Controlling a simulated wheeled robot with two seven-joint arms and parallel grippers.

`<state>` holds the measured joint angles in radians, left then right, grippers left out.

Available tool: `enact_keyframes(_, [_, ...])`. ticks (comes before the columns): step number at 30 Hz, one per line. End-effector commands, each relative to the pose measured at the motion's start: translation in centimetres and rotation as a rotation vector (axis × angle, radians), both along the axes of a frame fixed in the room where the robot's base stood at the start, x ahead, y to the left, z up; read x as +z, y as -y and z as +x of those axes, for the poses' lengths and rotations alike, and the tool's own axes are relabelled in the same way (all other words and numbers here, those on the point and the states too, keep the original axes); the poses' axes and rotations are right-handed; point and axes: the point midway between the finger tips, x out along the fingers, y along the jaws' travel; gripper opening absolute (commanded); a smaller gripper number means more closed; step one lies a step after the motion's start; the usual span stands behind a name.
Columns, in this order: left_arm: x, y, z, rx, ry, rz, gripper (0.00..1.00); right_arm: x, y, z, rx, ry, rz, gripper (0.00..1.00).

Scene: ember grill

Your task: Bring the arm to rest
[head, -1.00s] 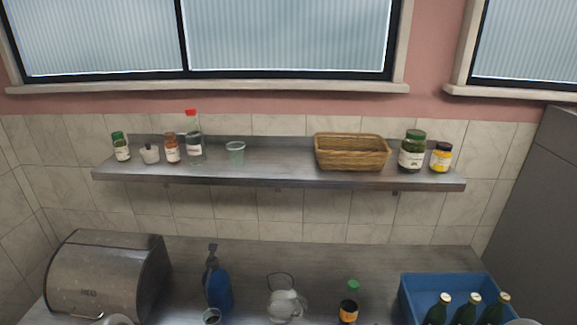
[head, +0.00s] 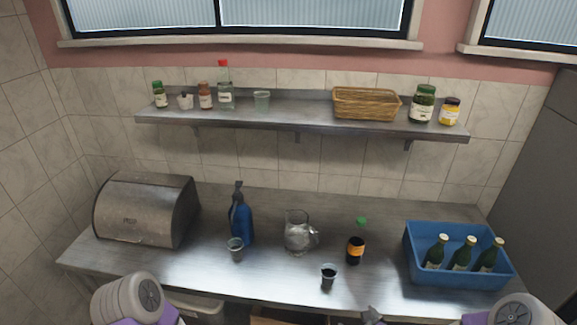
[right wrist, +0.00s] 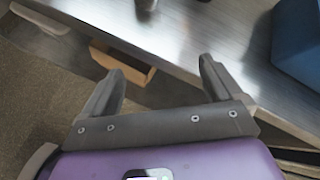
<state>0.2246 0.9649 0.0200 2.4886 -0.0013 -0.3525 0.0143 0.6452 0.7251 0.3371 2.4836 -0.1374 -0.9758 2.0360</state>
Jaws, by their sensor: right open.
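My right gripper (right wrist: 158,82) is open and empty in the right wrist view. Its two dark fingers stand wide apart, near the front edge of the metal counter (right wrist: 185,50). In the head view a small dark tip shows at the bottom edge, probably part of this gripper. Parts of both my arms show at the bottom corners of the head view. My left gripper is out of view.
On the counter stand a bread bin (head: 148,210), blue spray bottle (head: 241,220), glass jug (head: 298,233), dark bottle (head: 355,249), two cups (head: 328,277) (head: 235,250) and a blue crate (head: 420,268) with green bottles. A shelf (head: 300,121) holds jars and a basket (head: 366,104).

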Motion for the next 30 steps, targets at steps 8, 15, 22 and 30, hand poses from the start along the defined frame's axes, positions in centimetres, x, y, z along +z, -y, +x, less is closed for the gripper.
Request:
enact_keyframes(8, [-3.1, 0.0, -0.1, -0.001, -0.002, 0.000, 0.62, -8.2, -4.6, -4.0, 0.497, -0.128, -0.387, 0.93])
enact_keyframes(15, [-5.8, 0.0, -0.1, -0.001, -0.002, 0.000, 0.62, -14.9, -8.0, -9.4, 1.091, -0.151, -0.716, 0.93])
enact_keyframes(22, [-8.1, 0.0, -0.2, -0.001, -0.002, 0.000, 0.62, -19.9, -10.0, -14.9, 1.665, -0.057, -0.928, 0.93])
enact_keyframes(30, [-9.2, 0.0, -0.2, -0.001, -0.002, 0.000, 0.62, -22.0, -10.6, -18.4, 2.018, 0.071, -1.012, 0.93])
